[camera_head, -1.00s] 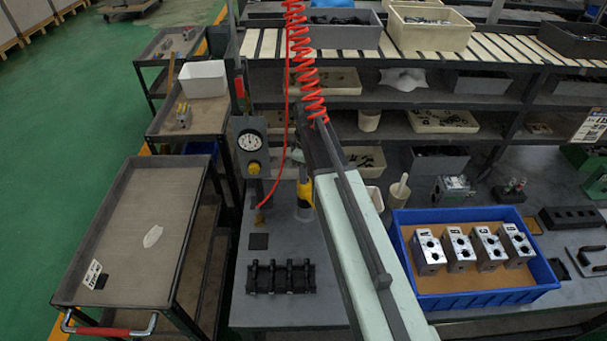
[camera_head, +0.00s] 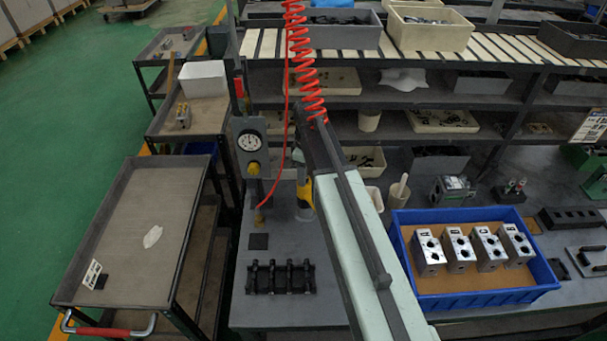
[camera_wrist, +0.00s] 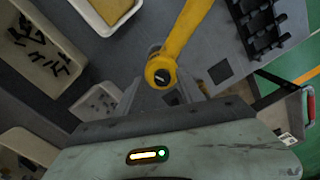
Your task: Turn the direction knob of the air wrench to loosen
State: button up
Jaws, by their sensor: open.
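The yellow air wrench (camera_wrist: 182,32) crosses the top middle of the wrist view, and its round end with the small dark knob (camera_wrist: 162,76) faces the camera. In the head view the wrench (camera_head: 305,197) is partly hidden behind my arm, and the knob cannot be made out. My gripper (camera_wrist: 163,90) is open, its grey fingers reaching up on either side of the wrench's round end. I cannot tell whether either finger touches the knob. The knob's setting is too small to read.
A black rack (camera_head: 280,277) lies on the grey bench left of my arm. A pressure gauge (camera_head: 249,141) stands behind it, and a red coiled hose (camera_head: 308,70) hangs above. A blue tray (camera_head: 480,302) with several metal blocks is to the right. The bench front between is clear.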

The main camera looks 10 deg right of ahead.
notch_tip(320, 180, up, 8)
jog(key=p, duration=0.8)
jog(key=shift+w, duration=0.1)
jog(key=shift+f, duration=0.1)
